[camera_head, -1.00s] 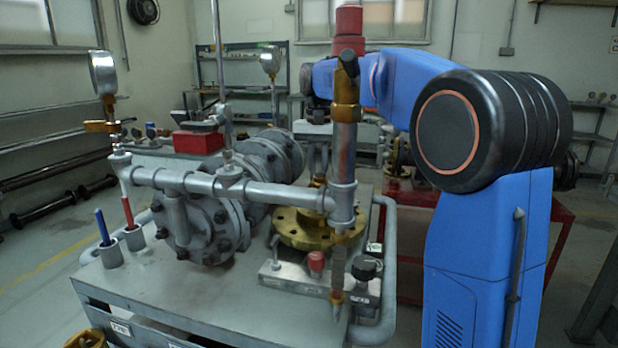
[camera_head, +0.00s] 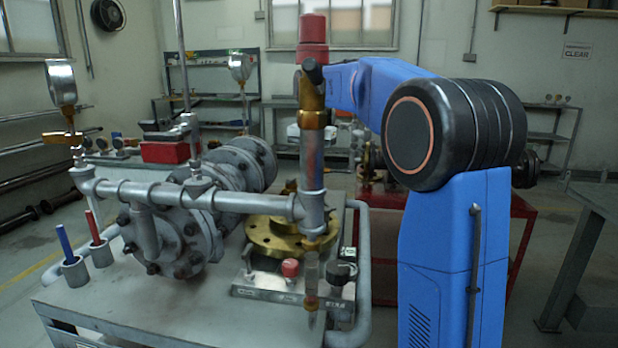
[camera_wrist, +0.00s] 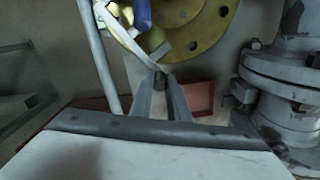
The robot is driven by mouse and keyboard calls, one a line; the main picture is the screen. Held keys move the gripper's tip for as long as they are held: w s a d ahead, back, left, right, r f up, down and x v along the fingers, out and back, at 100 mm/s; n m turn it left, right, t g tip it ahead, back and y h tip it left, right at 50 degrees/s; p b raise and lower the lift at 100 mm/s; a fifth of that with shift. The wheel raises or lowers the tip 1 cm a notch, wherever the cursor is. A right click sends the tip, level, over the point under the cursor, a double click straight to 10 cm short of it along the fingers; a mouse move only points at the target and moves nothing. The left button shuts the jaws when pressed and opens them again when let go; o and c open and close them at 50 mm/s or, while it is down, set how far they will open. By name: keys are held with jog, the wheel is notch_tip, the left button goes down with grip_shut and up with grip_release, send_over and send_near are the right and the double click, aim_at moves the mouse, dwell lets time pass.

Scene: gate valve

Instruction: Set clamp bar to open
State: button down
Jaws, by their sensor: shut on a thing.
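In the wrist view my gripper (camera_wrist: 160,84) has its two fingers close together, shut on the small dark end of a pale flat bar. This bar, which looks like the clamp bar (camera_wrist: 128,42), runs from the fingertips up and left beside a brass flange (camera_wrist: 205,25). A blue handle-like piece (camera_wrist: 142,12) lies near it at the top edge. In the head view the brass flange (camera_head: 272,238) sits on the bench behind an upright pipe. That pipe hides my fingertips and the held bar there; only part of a white body shows behind it.
A grey pipe assembly with a red-capped upright (camera_head: 313,150) stands in front of my arm. A grey flanged valve body (camera_head: 190,235) is at left on the bench (camera_head: 150,320). A steel block with a red knob (camera_head: 290,268) and a black knob (camera_head: 342,273) sits at the front.

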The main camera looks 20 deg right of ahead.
jog(key=c, duration=1.7)
grip_release()
notch_tip(320, 180, up, 17)
jog(key=shift+r, duration=0.2)
jog(key=shift+s, duration=0.15)
